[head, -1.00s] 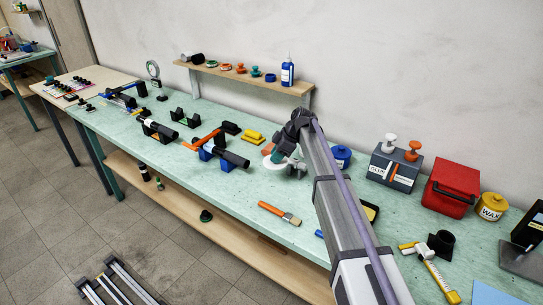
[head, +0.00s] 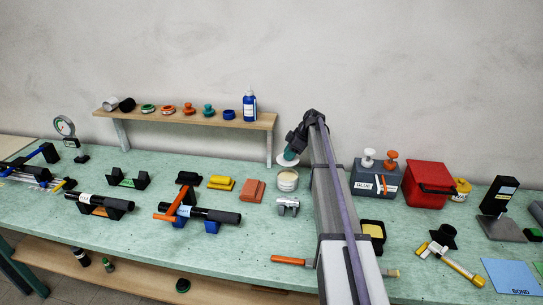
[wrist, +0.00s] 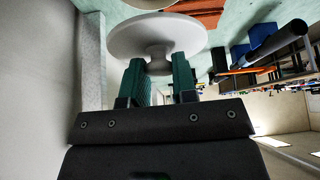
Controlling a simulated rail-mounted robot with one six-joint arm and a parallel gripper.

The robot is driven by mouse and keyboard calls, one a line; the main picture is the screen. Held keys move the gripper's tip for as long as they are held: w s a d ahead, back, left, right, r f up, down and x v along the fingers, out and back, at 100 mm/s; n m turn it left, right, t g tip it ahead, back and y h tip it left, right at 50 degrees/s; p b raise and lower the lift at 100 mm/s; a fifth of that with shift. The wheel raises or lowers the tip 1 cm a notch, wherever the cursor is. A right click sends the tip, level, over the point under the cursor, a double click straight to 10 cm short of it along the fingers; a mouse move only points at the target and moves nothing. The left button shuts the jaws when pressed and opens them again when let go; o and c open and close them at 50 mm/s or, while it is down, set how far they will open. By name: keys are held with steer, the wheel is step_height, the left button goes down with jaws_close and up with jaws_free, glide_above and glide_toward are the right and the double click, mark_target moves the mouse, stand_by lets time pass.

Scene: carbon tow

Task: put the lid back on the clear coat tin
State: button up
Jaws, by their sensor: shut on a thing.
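My gripper (head: 291,153) is shut on the knob of a white round lid (head: 286,161), which it holds up at a tilt in the head view. In the wrist view, the green fingers of my gripper (wrist: 159,75) pinch the knob, with the lid's broad disc (wrist: 150,36) beyond them. The clear coat tin (head: 288,182), pale and round, stands open on the bench just below the lid in the head view. The lid is apart from the tin; I cannot tell whether it is straight above it. I cannot read a label on the tin.
A grey metal fitting (head: 288,205) lies in front of the tin. A reddish sponge block (head: 252,190) and a yellow block (head: 221,183) are to its left. The grey glue box (head: 376,184) is right of my arm. A wooden shelf (head: 190,118) runs along the wall.

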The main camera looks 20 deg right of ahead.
steer(key=shift+w+a, duration=0.1)
steer(key=shift+a, duration=0.05)
steer(key=shift+s+d+f, duration=0.1)
steer(key=shift+s+d, duration=0.15)
steer(key=shift+d, duration=0.05)
steer(key=shift+d+f+b, duration=0.1)
steer(key=shift+f+b, duration=0.15)
steer(key=shift+b, duration=0.15)
step_height(320, 180, down, 6)
steer(key=b, duration=0.5)
steer(key=shift+r+b, duration=0.15)
steer(key=shift+b, duration=0.2)
stand_by(0.8)
steer(key=o, duration=1.4)
